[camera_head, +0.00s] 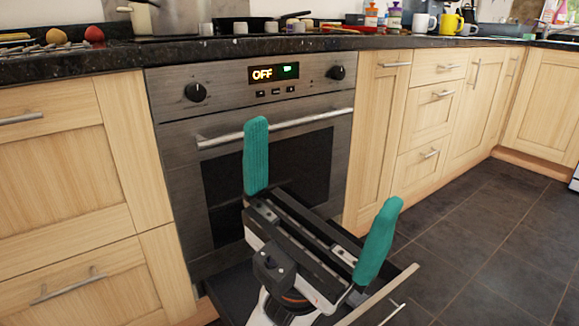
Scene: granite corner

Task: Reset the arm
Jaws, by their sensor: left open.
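My left gripper (324,163) is in front of the oven, at the lower middle of the head view. Its two teal fingers are spread wide apart and point up, with nothing between them. My left wrist shows below the fingers. My right gripper is not in view.
The steel oven (183,130) has a long handle (275,128) and a display reading OFF (262,75). Below it, what looks like an open drawer (383,297) juts out around my wrist. Wooden cabinets (60,170) flank the oven under a dark countertop (110,62). The tiled floor (480,230) at right is clear.

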